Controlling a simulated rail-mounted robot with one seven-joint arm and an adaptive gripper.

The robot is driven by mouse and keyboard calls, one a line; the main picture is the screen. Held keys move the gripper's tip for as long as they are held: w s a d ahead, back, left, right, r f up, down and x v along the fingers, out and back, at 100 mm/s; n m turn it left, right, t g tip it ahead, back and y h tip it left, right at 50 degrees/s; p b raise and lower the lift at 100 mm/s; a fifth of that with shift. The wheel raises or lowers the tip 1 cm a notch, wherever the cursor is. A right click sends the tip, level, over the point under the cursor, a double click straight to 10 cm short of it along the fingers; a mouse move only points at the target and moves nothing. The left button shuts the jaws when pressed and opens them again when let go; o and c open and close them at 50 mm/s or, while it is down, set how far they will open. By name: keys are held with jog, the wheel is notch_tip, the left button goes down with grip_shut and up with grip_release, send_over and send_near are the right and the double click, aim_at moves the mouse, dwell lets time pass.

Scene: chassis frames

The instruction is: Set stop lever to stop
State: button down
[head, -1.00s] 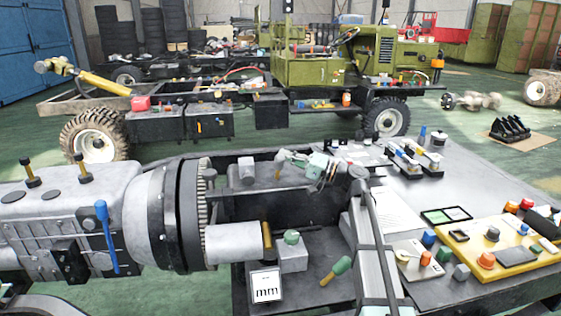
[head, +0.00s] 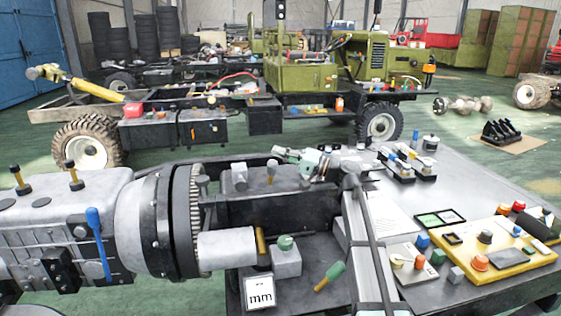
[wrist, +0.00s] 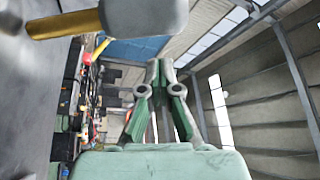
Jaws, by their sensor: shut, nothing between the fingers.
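My gripper (head: 278,151) is small, pale green and shut. It is above the dark frame behind the grey cylinder, fingers pointing left, and touches nothing that I can see. In the wrist view its fingers (wrist: 160,68) are together and empty. No lever is labelled as the stop lever in these frames. A blue lever (head: 99,240) hangs on the side of the grey gearbox (head: 50,215), well left of my gripper. A green-handled lever (head: 330,275) leans below my gripper. A brass rod with a grey end (wrist: 65,23) crosses the top left of the wrist view.
A grey block with a green knob (head: 286,258) and an "mm" card (head: 259,291) stand in front. A grey worktable (head: 475,185) at right carries a yellow control panel (head: 485,262) and small parts. A green truck (head: 300,72) stands behind. The air above the frame looks free.

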jog(key=v, duration=1)
jog(key=shift+w, duration=0.35)
